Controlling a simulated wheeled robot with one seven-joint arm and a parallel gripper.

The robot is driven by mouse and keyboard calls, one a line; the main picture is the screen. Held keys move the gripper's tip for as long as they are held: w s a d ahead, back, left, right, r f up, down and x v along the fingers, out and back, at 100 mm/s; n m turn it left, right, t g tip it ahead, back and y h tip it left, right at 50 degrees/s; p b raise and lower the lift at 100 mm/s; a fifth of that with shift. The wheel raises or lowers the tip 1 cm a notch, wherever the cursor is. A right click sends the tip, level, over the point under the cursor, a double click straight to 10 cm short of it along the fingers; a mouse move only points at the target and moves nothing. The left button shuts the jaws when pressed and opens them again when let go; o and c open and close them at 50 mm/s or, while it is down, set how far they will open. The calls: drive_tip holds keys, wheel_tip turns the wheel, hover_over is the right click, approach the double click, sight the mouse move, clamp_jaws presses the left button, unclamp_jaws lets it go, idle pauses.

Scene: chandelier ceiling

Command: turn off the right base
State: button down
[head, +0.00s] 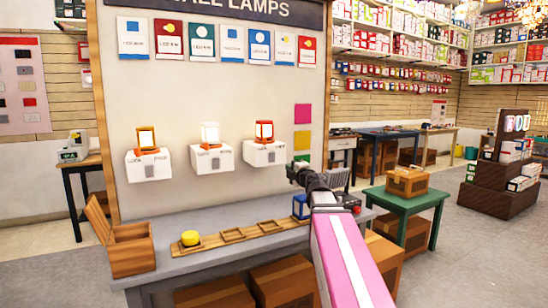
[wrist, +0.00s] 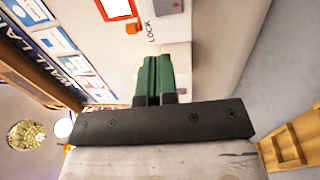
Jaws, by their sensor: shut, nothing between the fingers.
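The right base (head: 260,155) is a white box on the wall lamp panel, with small lettering and a grey switch part. Its orange-framed lamp (head: 264,131) glows bright. In the wrist view a white base marked LOCK (wrist: 185,50) lies past the fingertips, with an orange-framed lit pane (wrist: 117,8) beside it. My gripper (wrist: 157,68) has green fingers together and empty, pointing at that base; contact cannot be told. In the head view my dark wrist is just right of and below the right base, and the fingertips are hard to make out.
The middle base (head: 212,158) and left base (head: 149,166) carry similar lamps. Below is a grey bench (head: 190,262) with a wooden tray (head: 255,228), a yellow round piece (head: 191,238), a blue frame (head: 299,207) and an open wooden box (head: 130,252). A green table (head: 404,200) stands right.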

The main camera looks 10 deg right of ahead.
sight(273, 155)
idle(0.3)
drive_tip(key=x, duration=1.4)
drive_tip(key=shift+w+a+r, duration=0.1)
drive_tip(key=shift+w+r, duration=0.05)
drive_tip(key=shift+w, duration=0.15)
drive_tip(key=shift+s, duration=0.2)
